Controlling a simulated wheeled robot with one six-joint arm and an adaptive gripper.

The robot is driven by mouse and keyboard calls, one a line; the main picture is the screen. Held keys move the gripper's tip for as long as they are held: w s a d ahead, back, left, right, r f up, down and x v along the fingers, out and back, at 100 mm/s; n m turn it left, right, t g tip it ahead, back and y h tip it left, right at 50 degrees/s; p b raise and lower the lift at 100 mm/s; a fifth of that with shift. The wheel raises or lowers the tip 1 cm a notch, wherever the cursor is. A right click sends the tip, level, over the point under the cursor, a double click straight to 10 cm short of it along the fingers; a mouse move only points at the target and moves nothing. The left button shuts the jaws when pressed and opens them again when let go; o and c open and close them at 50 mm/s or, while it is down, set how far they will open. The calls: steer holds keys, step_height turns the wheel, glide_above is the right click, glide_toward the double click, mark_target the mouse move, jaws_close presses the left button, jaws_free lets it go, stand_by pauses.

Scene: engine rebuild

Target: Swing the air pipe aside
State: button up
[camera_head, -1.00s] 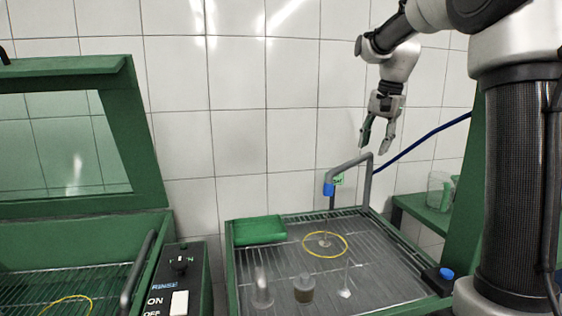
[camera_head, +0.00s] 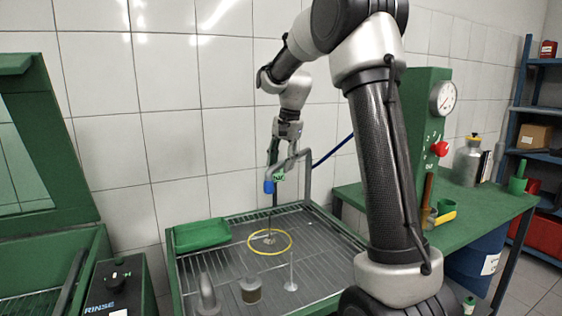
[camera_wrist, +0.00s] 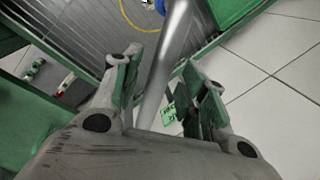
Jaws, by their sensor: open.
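The air pipe (camera_head: 291,158) is a grey bent tube. It rises at the back right of the green-rimmed grated tray (camera_head: 318,275) and reaches left to a blue nozzle end (camera_head: 268,187), with a green tag beside it. My gripper (camera_head: 281,160) is over the pipe, pointing down, with its fingers apart. In the wrist view the pipe (camera_wrist: 172,60) runs between the two open fingers (camera_wrist: 165,85); I cannot tell whether either finger touches it. The blue end shows at the top of the wrist view (camera_wrist: 160,5).
A rinse control box (camera_head: 117,285) stands left. A green bench (camera_head: 500,205) with a gauge panel is right. A tiled wall is close behind.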

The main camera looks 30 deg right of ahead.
jaws_close()
steer(key=shift+d, duration=0.1)
steer(key=s+d+n, duration=0.3)
steer(key=d, duration=0.3)
steer(key=s+d+n+g, duration=0.1)
steer(key=s+d+n, duration=0.2)
steer(key=d, duration=0.3)
steer(key=s+d+n+y, duration=0.1)
steer(key=s+d+n, duration=0.2)
steer(key=d+n, duration=0.2)
steer(key=shift+s+d+g, duration=0.25)
steer(key=shift+d+g, duration=0.15)
steer(key=shift+d, duration=0.7)
steer(key=shift+r, duration=0.1)
